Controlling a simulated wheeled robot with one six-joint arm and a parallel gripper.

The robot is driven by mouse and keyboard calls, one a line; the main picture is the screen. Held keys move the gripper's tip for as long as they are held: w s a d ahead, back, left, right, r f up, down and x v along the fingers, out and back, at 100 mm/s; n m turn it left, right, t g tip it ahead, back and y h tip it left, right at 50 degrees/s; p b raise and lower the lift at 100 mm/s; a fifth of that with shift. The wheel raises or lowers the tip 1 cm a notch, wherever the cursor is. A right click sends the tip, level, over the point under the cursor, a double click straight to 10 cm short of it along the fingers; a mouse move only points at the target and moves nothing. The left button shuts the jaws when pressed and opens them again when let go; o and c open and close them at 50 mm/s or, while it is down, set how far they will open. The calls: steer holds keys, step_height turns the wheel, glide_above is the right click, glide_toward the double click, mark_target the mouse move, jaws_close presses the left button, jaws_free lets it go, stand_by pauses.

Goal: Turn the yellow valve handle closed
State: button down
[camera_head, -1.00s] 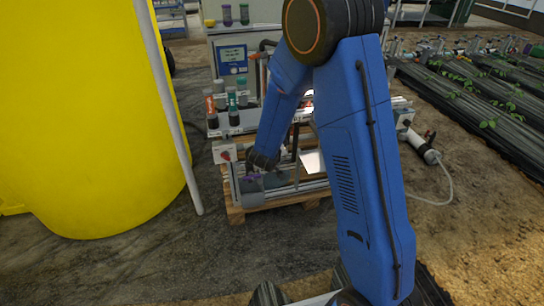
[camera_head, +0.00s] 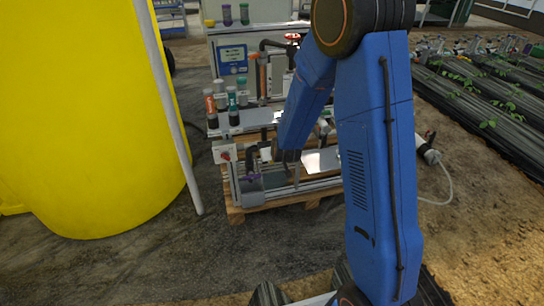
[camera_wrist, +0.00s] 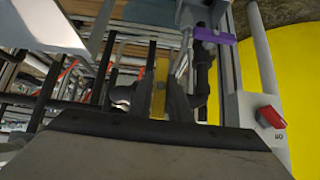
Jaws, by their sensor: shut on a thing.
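The yellow valve handle (camera_wrist: 160,86) shows in the wrist view as a narrow yellow strip between the two dark fingers of my gripper (camera_wrist: 155,98). My gripper is shut on it. Its lower part and the valve body are hidden by the fingers and the gripper housing. In the head view my gripper (camera_head: 288,156) is low at the front of the skid, mostly behind my blue arm, and the yellow handle cannot be made out there.
A purple handle (camera_wrist: 213,36) sits on a pipe close by, also visible in the head view (camera_head: 253,177). A grey box with a red knob (camera_wrist: 270,117) is to the right. Pipes and rails surround my gripper. A large yellow tank (camera_head: 85,110) stands left of the skid.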

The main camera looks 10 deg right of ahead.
stand_by(0.5)
steer(key=c, duration=1.7)
jaws_free()
steer(key=v, duration=1.7)
steer(key=shift+s+r, duration=0.15)
